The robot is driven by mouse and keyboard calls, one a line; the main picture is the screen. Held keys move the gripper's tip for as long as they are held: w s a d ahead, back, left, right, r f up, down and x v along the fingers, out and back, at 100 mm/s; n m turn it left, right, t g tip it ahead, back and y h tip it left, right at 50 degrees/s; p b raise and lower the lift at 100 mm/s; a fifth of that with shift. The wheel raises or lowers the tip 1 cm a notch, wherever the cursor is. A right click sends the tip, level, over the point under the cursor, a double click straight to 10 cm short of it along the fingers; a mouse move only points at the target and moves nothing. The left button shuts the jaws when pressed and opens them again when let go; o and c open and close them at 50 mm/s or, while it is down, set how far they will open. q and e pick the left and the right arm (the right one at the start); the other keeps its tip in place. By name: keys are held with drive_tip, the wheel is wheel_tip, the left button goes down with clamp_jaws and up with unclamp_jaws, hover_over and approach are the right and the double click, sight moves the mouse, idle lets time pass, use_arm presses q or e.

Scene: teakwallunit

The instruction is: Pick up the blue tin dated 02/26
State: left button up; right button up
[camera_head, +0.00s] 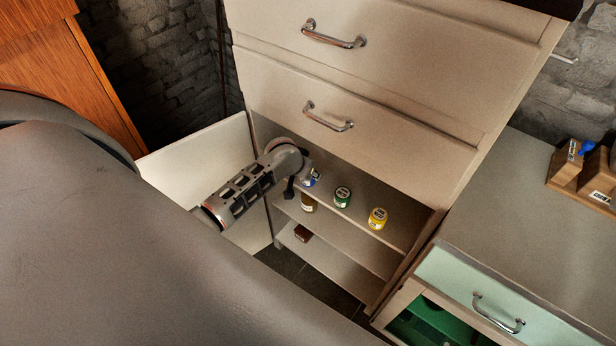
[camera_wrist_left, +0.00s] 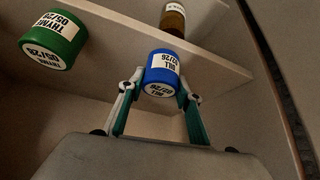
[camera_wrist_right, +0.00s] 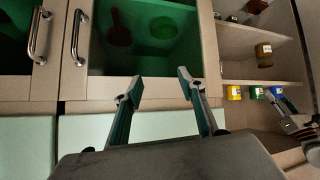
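The blue tin (camera_wrist_left: 163,73) shows in the left wrist view, its white labels upside down and seeming to read DILL 02/26. My left gripper (camera_wrist_left: 161,84) has a finger on each side of it, apparently touching, so it looks shut on the tin. In the head view the blue tin (camera_head: 312,179) is partly hidden by my left gripper (camera_head: 303,183), at the upper open shelf. Whether its base is off the shelf I cannot tell. My right gripper (camera_wrist_right: 160,78) is open and empty, facing the cabinet with the green interior.
A green tin (camera_head: 342,196), labelled THYME 05/26, and a yellow tin (camera_head: 377,218) stand on the upper shelf (camera_head: 405,235). A brown jar (camera_head: 308,203) and brown box (camera_head: 302,233) are lower. An open door (camera_head: 205,170) is left; drawers (camera_head: 350,110) are above.

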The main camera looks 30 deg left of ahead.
use_arm(q)
drive_tip(key=c, duration=0.3)
drive_tip(key=shift+c, duration=0.2)
drive_tip(key=shift+r, duration=0.1)
